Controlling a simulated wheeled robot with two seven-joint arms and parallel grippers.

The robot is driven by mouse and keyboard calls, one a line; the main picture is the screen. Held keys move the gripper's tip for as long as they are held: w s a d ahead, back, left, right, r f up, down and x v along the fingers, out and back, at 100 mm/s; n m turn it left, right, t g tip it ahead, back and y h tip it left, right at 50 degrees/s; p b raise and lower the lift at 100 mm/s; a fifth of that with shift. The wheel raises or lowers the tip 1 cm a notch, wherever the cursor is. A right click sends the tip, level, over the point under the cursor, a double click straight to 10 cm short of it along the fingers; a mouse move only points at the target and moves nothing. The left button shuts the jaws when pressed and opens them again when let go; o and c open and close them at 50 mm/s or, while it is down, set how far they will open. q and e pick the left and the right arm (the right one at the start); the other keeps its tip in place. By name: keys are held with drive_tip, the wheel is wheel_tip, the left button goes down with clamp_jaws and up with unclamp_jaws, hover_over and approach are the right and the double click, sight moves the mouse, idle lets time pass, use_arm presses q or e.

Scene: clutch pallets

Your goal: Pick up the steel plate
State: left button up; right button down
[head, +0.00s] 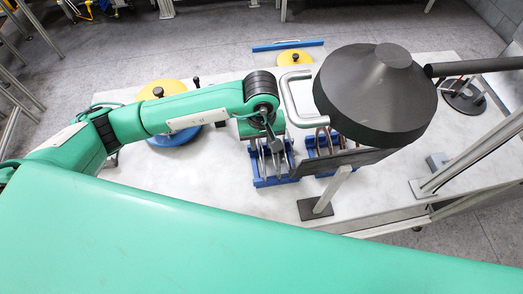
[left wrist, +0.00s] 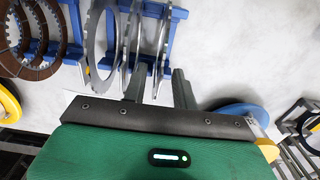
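Thin steel plates (left wrist: 160,50) stand on edge, side by side, in a blue rack (left wrist: 168,15) in the left wrist view. In the head view they show in the left blue rack (head: 262,181) on the white table. My left gripper (left wrist: 158,88) is at this rack with its two fingers apart. The lower edge of one ring-shaped steel plate reaches between the fingers, and I see no firm contact. In the head view the left gripper (head: 272,148) partly hides the plates. My right gripper is not in view.
Brown friction plates (left wrist: 35,40) stand in the neighbouring rack. A large dark drum (head: 372,95) on a stand rises to the right and hides part of the table. Yellow and blue discs (head: 172,138) lie behind my left arm. The white table (head: 190,185) is clear at the front left.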

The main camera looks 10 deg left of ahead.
use_arm(q)
drive_tip(key=shift+f+p, duration=0.45)
drive_tip(key=shift+f, duration=0.9)
clamp_jaws()
idle(0.4)
